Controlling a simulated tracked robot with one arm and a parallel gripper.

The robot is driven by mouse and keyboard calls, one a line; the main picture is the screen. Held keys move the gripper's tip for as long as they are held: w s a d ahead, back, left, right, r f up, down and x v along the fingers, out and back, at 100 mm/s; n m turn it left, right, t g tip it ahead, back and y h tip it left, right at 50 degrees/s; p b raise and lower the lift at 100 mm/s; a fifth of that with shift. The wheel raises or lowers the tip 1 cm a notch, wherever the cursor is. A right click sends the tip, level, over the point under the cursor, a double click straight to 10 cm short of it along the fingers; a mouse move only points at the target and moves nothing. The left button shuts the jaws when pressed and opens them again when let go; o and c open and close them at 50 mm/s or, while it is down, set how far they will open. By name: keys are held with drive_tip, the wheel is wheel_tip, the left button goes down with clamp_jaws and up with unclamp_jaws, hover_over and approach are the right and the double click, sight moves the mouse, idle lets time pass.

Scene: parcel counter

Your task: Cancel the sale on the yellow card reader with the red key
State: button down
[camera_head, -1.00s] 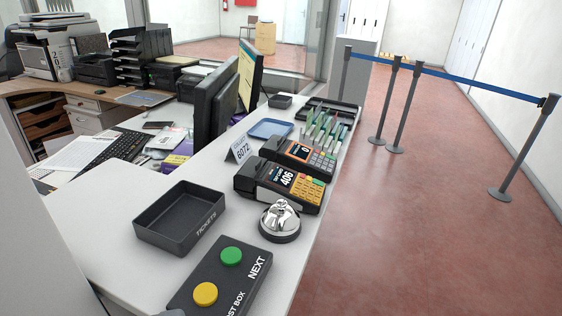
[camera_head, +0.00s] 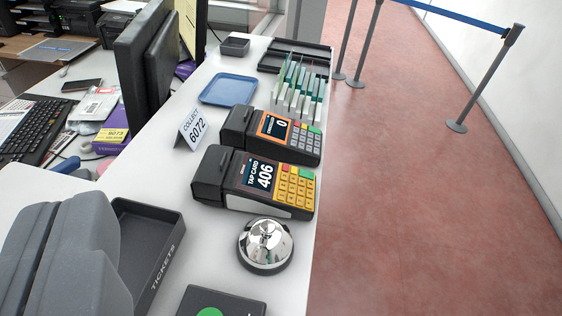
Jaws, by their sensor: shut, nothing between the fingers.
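The card reader with the yellow keypad (camera_head: 292,190) lies on the white counter, its screen (camera_head: 260,174) reading "TAP CARD 406". Its red key (camera_head: 283,169) is at the left end of the row of coloured keys above the yellow ones. A green key (camera_head: 304,174) is at the right of that row. My gripper (camera_head: 72,200) shows large and grey at the lower left, shut and empty. It is over the counter's near left part, well to the left of the reader and apart from it. It hides part of the tickets tray.
A second reader (camera_head: 304,141) with an orange-framed screen and grey keys sits just behind. A silver bell (camera_head: 265,245) stands in front of the yellow reader. A "COLLECT 6072" sign (camera_head: 192,128), blue tray (camera_head: 229,88) and black tickets tray (camera_head: 158,240) are nearby. Open floor lies right.

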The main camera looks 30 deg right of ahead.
drive_tip(key=w+d+m+g+p, duration=0.1)
drive_tip(key=w+d+g+p, duration=0.1)
drive_tip(key=w+d+p, duration=0.35)
drive_tip(key=m+g+y+p, duration=0.25)
drive_tip(key=m+p, duration=0.65)
drive_tip(key=p, duration=1.4)
hover_over(292, 176)
drive_tip(key=d, duration=0.2)
wheel_tip(292, 176, down, 13)
drive_tip(key=shift+s+r+h, duration=0.2)
drive_tip(key=shift+s+h, duration=0.05)
drive_tip(key=shift+h, duration=0.1)
drive_tip(key=shift+g, duration=0.25)
drive_tip(key=shift+w+a+f+b, duration=0.15)
drive_tip(key=shift+a+f+b, duration=0.1)
drive_tip(key=shift+f+b, duration=0.95)
drive_tip(key=shift+w+a+f+b, duration=0.25)
drive_tip(key=shift+f+b, duration=0.3)
drive_tip(key=shift+f, duration=1.1)
drive_tip(key=shift+w+a+f+b, duration=0.1)
drive_tip(key=shift+a+f+b, duration=0.15)
drive_tip(key=shift+f+b, duration=0.95)
drive_tip(key=shift+f, duration=0.3)
drive_tip(key=shift+s+a+f, duration=0.1)
drive_tip(key=shift+f, duration=0.2)
